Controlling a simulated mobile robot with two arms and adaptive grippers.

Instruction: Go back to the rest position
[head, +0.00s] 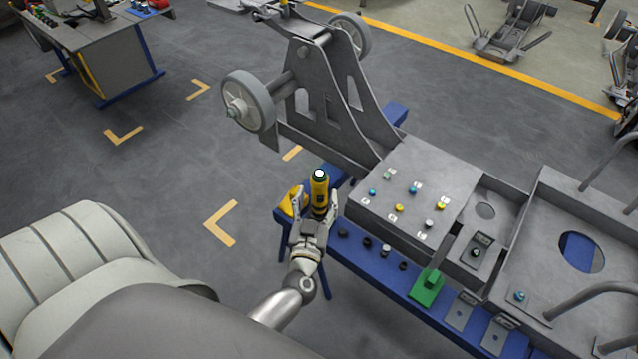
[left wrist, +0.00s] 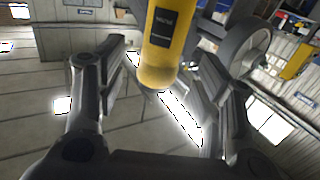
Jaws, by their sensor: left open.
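My left gripper (head: 315,208) is at the near left end of the blue bench in the head view. Its fingers are spread apart, also in the left wrist view (left wrist: 160,80). A yellow tool with a dark band and a green and white top (head: 319,182) shows upright between or just beyond the fingertips. In the left wrist view the yellow tool (left wrist: 168,40) has a dark label, and gaps show between it and both fingers. I cannot tell what the tool rests on. My right gripper is not in view.
The grey chassis (head: 425,180) with wheels (head: 248,102) stands beyond and right of the gripper. The blue bench (head: 380,268) holds small dark parts and a green block (head: 426,288). A workbench (head: 110,60) is at upper left. Open floor with yellow corner marks lies left.

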